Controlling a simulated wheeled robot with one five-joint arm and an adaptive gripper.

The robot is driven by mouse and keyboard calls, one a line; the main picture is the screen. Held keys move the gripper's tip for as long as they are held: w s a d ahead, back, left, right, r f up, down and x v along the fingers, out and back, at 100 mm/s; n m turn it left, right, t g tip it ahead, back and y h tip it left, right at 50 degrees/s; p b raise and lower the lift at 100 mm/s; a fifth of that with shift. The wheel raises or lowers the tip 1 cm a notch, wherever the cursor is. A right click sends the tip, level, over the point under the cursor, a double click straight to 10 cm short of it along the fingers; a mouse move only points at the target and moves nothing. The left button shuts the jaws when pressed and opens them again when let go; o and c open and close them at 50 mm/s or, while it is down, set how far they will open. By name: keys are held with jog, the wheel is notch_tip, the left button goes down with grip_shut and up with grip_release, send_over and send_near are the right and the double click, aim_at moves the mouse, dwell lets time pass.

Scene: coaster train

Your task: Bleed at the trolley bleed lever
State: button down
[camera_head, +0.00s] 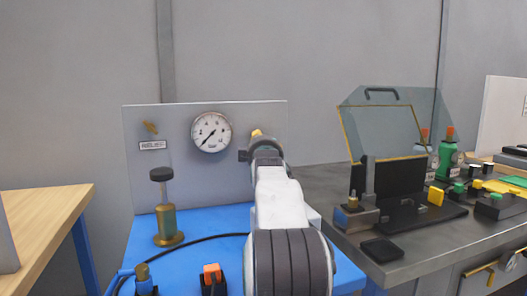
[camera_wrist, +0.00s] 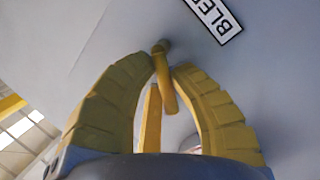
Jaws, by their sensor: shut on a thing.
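The bleed lever (camera_wrist: 162,78) is a small yellow handle on a round pivot on the grey panel (camera_head: 220,175). In the wrist view it lies between the two ribbed yellow fingers of my gripper (camera_wrist: 165,72), which is shut on it. A label (camera_wrist: 214,16) beside the pivot shows the letters "BLE", cut off by the frame edge. In the head view my gripper (camera_head: 262,146) is at the panel, right of the gauge; my arm hides most of it and the lever. The round pressure gauge (camera_head: 211,132) has its needle pointing to the lower left.
Left on the panel, a brass fitting (camera_head: 151,127) sits above a label (camera_head: 153,146). A brass post with black knob (camera_head: 163,175) stands on the blue trolley top (camera_head: 205,220). A black cable crosses it. A grey bench (camera_head: 330,185) with fixtures is at right, a wooden table (camera_head: 40,215) at left.

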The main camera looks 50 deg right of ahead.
jog(key=shift+f, duration=0.1)
jog(key=c, duration=1.4)
grip_release()
jog(key=shift+o, duration=0.2)
jog(key=shift+a, duration=0.15)
jog(key=v, duration=0.7)
jog(key=shift+s+a, duration=0.1)
jog(key=shift+s, duration=0.05)
